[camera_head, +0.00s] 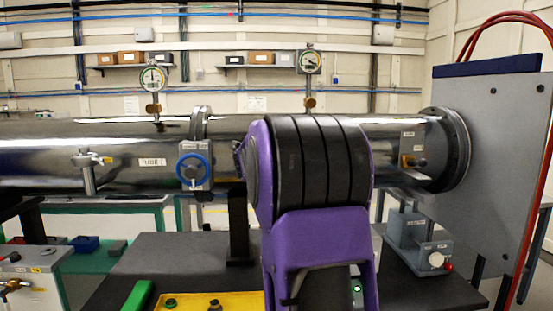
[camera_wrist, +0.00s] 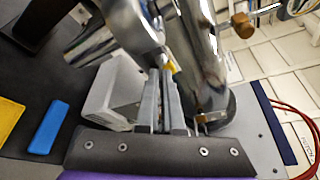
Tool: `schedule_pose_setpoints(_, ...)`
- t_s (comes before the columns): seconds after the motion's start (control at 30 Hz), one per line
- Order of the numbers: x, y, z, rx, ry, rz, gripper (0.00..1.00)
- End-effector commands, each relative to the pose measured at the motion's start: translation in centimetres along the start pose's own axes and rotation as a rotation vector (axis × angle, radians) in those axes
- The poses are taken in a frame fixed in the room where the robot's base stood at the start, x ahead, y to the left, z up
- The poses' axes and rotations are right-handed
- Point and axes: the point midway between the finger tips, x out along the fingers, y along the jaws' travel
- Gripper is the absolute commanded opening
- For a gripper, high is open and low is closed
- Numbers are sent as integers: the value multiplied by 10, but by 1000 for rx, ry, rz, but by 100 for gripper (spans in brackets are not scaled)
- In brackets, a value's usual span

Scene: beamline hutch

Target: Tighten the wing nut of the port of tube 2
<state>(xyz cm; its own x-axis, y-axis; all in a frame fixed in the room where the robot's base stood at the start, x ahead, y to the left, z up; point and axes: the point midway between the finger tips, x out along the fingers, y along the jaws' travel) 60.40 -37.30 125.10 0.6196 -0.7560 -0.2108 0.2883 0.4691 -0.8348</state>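The polished steel tube (camera_head: 400,130) runs across the head view, and it also shows in the wrist view (camera_wrist: 205,50). A steel port (camera_head: 88,172) hangs on its left section. In the wrist view, a shiny rounded steel fitting (camera_wrist: 135,25) stands close to the tube, with a small yellow piece (camera_wrist: 173,68) beside its lower end. My gripper (camera_wrist: 163,74) has its fingers close together, with their tips at this fitting. I cannot make out a wing nut, or whether the fingers hold anything. In the head view, my purple arm hides the gripper and part of the right tube section.
A blue-wheel valve (camera_head: 193,168) sits by the middle flange. Two dial gauges (camera_head: 153,78) stand above the tube. A grey box (camera_head: 418,236) with a red knob sits on the dark table (camera_head: 165,255). A yellow tray (camera_head: 235,302) lies in front. A large grey plate (camera_head: 500,130) bounds the right.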

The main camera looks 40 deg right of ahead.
Motion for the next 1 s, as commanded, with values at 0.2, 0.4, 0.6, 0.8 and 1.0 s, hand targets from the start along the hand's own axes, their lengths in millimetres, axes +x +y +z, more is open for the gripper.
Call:
schedule_pose_setpoints(0.2,0,2,0,24,0,13,0)
schedule_pose_setpoints(0.4,0,2,0,26,0,14,0)
schedule_pose_setpoints(0.6,0,2,-1,25,1,14,11)
schedule_pose_setpoints(0.8,0,1,0,25,0,12,18)
schedule_pose_setpoints(1.0,-4,0,0,26,0,11,18)
